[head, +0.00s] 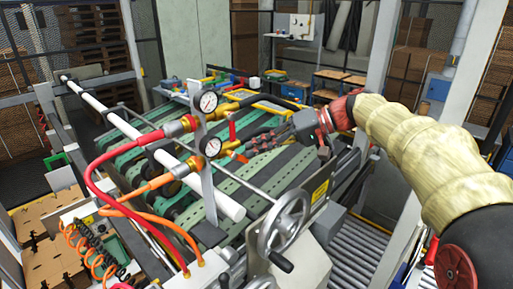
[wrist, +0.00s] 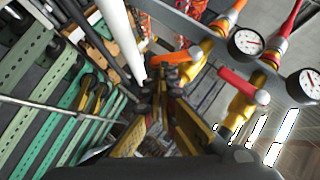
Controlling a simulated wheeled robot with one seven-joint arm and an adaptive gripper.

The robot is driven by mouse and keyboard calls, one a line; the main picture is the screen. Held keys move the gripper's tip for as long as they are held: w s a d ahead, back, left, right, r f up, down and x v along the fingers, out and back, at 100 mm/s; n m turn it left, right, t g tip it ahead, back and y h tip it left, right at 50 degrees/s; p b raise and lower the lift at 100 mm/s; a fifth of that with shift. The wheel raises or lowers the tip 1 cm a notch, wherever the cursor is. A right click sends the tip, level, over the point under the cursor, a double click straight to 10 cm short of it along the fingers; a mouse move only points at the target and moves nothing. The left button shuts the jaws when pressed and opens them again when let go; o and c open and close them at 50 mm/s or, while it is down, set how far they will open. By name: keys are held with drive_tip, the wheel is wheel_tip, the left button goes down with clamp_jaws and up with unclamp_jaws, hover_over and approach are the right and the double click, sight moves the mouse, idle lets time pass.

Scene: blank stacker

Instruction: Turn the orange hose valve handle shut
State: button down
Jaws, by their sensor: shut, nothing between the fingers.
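The orange valve handle (wrist: 171,57) shows in the wrist view just beyond my fingertips, beside a yellow valve body (wrist: 198,62). I cannot tell whether the fingers touch it. My gripper (wrist: 168,80) is shut and empty; in the head view my gripper (head: 248,146) reaches from the right to the lower valve, beside the lower gauge (head: 211,146). The orange hose (head: 146,184) joins this lower line from the left.
A red valve handle (wrist: 244,86) sits close to the right of my fingers in the wrist view. The upper gauge (head: 207,102), red hose (head: 98,171), white bar (head: 218,197) and handwheel (head: 284,225) stand around the work area. Green slatted belts lie below.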

drive_tip(key=shift+s+a+f+m+g+y+b, duration=0.15)
drive_tip(key=shift+f+m+g+y+b, duration=0.1)
drive_tip(key=shift+f+m+y+b, duration=0.25)
drive_tip(key=shift+s+a+f+m+g+y+b, duration=0.1)
drive_tip(key=shift+s+f+m+g+y+b, duration=0.2)
drive_tip(key=shift+f+b, duration=0.4)
drive_tip(key=shift+s+a+f+m+g+y+b, duration=0.15)
drive_tip(key=shift+f+m+g+y+b, duration=0.1)
drive_tip(key=shift+f+y+b, duration=0.3)
drive_tip(key=shift+a+f+b, duration=0.1)
drive_tip(key=shift+f+b, duration=0.1)
drive_tip(key=shift+b, duration=0.15)
drive_tip(key=shift+r, duration=0.15)
drive_tip(key=v, duration=0.7)
drive_tip(key=shift+d, duration=0.25)
